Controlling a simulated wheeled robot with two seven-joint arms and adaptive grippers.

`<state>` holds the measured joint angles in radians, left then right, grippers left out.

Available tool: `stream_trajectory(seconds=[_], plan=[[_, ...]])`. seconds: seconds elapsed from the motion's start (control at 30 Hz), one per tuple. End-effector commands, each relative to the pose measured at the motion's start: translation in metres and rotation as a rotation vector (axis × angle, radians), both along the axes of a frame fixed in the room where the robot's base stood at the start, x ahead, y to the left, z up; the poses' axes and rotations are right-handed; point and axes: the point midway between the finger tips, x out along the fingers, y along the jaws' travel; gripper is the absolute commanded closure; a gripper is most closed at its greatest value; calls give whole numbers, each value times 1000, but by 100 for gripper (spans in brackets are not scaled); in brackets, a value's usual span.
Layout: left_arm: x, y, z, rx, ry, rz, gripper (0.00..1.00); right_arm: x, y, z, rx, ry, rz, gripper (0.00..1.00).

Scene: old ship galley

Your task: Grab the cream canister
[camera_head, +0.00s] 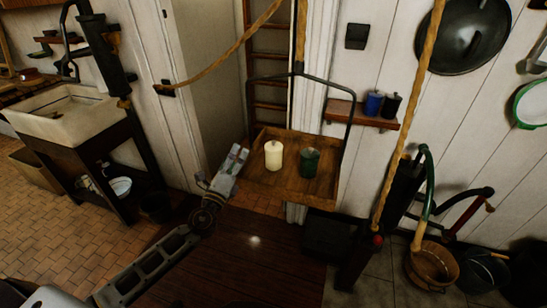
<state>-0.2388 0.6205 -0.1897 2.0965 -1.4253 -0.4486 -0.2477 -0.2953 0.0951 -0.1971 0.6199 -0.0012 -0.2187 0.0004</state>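The cream canister (273,154) stands upright on a wooden tray (320,200) that has a dark metal handle frame. A dark green canister (309,162) stands just to its right on the same tray. My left gripper (238,156) reaches in from the lower left, at the tray's left edge. It is left of the cream canister, with a visible gap between them, and holds nothing that I can see. Its fingers look close together, but their opening is too small to make out. My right gripper is not in view.
A dark wooden surface (200,265) lies below the tray. A small wall shelf (350,112) holds blue and black canisters at the right. Ropes (232,48) hang across the scene. Pumps with green and red handles and a wooden bucket (432,268) stand at the right.

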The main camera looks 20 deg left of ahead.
Motion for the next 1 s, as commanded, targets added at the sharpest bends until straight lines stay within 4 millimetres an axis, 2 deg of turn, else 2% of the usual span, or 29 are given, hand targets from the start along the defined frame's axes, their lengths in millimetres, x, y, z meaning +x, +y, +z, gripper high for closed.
stream_trajectory(seconds=[0.13, 0.3, 0.6, 0.77, 1.0], plan=[[10, -14, 1, 228, -22, -71, 13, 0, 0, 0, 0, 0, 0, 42], [19, -26, -7, 494, -28, -142, 13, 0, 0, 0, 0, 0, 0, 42], [34, -26, -35, 915, -3, -227, 13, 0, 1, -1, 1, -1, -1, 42], [37, -22, -44, 1019, 12, -241, 13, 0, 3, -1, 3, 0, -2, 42], [38, -21, -46, 1037, 15, -246, 13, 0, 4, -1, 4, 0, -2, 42]])
